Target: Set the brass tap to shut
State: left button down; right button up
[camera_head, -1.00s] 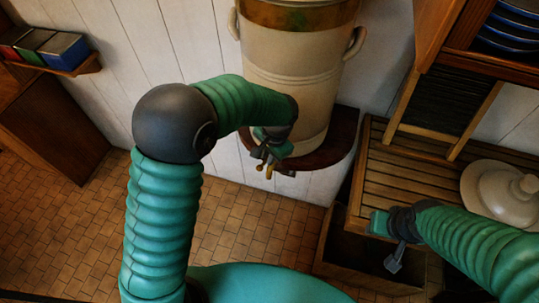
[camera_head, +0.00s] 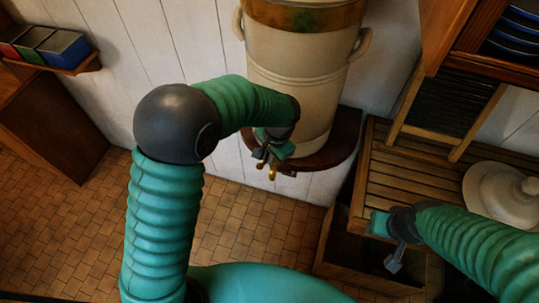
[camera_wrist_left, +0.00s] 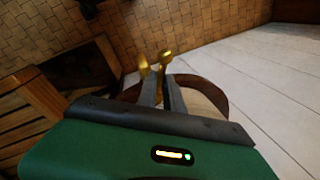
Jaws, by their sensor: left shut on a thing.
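The brass tap (camera_head: 272,172) sits low on the front of a cream stoneware urn (camera_head: 295,75) with a brown-gold band. Part of the tap is hidden behind my left gripper (camera_head: 265,158). In the left wrist view, the brass parts of the tap (camera_wrist_left: 165,57) show at the fingertips of the left gripper (camera_wrist_left: 160,75), which is shut on the tap. Whether the tap is open or shut cannot be told. My right gripper (camera_head: 394,262) hangs by the slatted wooden counter, away from the tap, and its jaws are too small to read.
The urn stands on a dark wooden wall shelf (camera_head: 345,140). The slatted counter (camera_head: 400,170) holds a pale lidded dish (camera_head: 497,190), with a plate rack (camera_head: 505,35) above. Coloured tins (camera_head: 62,48) sit on a left shelf. The tiled floor (camera_head: 240,215) is clear.

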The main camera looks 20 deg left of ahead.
pick_arm(q)
jog(key=shift+s+f, duration=0.15)
jog(key=shift+s, duration=0.05)
pick_arm(e)
jog(key=shift+d, duration=0.1)
